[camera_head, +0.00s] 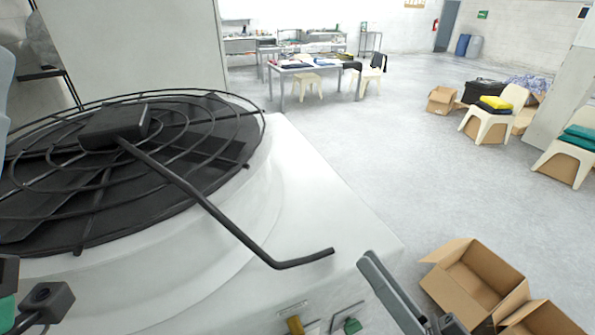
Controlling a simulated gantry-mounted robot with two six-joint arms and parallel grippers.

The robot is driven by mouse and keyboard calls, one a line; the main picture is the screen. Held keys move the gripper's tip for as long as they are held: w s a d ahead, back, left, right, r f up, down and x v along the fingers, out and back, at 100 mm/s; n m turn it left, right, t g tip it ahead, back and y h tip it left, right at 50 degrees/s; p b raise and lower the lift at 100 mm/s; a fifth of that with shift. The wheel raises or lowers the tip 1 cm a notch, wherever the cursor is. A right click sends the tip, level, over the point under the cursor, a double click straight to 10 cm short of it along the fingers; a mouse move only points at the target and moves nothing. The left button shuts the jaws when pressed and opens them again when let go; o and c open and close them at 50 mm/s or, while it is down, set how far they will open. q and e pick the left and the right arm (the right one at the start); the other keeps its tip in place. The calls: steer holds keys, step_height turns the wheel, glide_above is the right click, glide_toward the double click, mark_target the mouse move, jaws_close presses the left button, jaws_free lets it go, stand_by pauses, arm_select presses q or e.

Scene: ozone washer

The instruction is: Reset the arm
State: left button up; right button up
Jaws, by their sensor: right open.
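My right gripper (392,290) shows at the bottom edge, right of centre, as a grey finger angled up and to the left. It is open, with nothing seen in it. Its tip is a little below and to the right of the bent end of a black rod (215,209). I see a gap between them in the picture. The rod reaches from a black block (114,125) over the round black wire grille of the white washer (310,185).
Open cardboard boxes (470,282) stand on the floor at the lower right. Brown and green fittings (352,326) sit on the washer's front. White chairs (492,118) with folded cloth and a work table (305,68) stand farther back. The middle floor is clear.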

steer(key=s+d+r+n+t+h+p, duration=0.1)
steer(key=r+p, duration=0.5)
steer(key=r, duration=0.9)
steer(key=s+d+r+n+t+h+p, duration=0.1)
steer(key=d+r+t+h+p, duration=0.2)
steer(key=r, duration=1.1)
steer(key=s+d+r+t+h+p, duration=0.2)
steer(key=r+t+h+p, duration=0.3)
steer(key=r+p, duration=0.6)
step_height(320, 180, up, 5)
steer(key=shift+d+f+n+h, duration=0.15)
steer(key=shift+d+n+h, duration=0.25)
steer(key=shift+h, duration=0.5)
